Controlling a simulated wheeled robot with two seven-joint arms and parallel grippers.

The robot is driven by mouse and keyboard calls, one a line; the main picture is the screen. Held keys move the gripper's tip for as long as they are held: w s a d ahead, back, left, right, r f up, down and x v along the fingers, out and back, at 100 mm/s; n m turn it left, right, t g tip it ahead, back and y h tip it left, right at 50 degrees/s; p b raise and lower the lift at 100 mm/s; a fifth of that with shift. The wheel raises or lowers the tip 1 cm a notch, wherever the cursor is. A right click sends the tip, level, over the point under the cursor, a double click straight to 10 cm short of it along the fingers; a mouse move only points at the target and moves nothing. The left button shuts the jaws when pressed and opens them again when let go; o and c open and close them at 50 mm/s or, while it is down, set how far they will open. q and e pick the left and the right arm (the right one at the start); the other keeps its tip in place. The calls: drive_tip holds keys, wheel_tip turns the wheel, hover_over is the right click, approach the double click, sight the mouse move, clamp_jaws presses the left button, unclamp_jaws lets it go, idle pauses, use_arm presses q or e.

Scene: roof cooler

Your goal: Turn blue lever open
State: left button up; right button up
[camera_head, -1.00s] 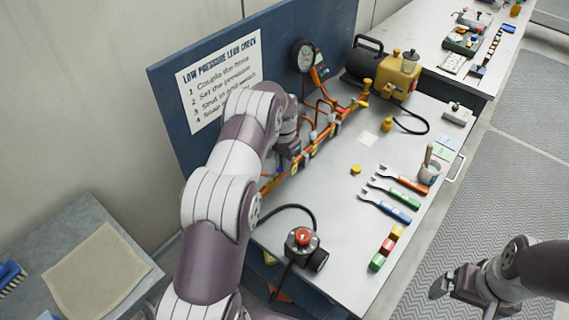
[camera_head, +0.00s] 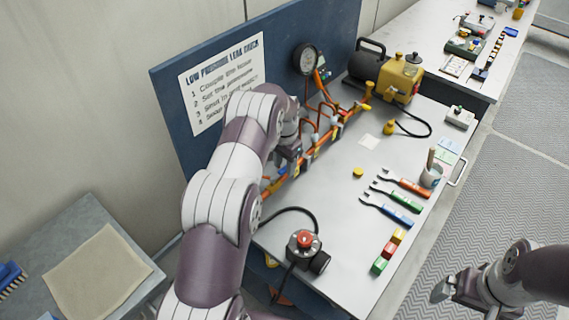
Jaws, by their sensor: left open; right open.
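An orange pipe manifold (camera_head: 327,138) with several small valves runs along the foot of the blue board at the back of the bench. I cannot make out the blue lever for certain; my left arm covers part of the manifold. My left gripper (camera_head: 290,160) is at the manifold's near part, small and partly hidden by its own arm, and I see nothing held in it. My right gripper (camera_head: 452,292) is open and empty at the lower right, off the bench and above the grey mat.
The bench (camera_head: 335,215) holds a red-button unit (camera_head: 305,241), coloured blocks (camera_head: 388,250), several fork-like tools (camera_head: 392,205), a cup (camera_head: 431,176) and a yellow pump (camera_head: 398,78). A gauge (camera_head: 307,58) is on the board. The bench middle is mostly clear.

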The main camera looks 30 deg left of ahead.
use_arm(q)
wheel_tip(320, 180, up, 3)
drive_tip(key=shift+w+r+b, duration=0.1)
drive_tip(key=shift+w+b, duration=0.05)
drive_tip(key=shift+b, duration=0.2)
wheel_tip(320, 180, up, 4)
drive_tip(key=shift+f+p, duration=0.2)
drive_tip(key=shift+p, duration=0.5)
wheel_tip(320, 180, up, 6)
drive_tip(key=p, duration=0.5)
hover_over(285, 168)
drive_tip(key=shift+f, duration=0.1)
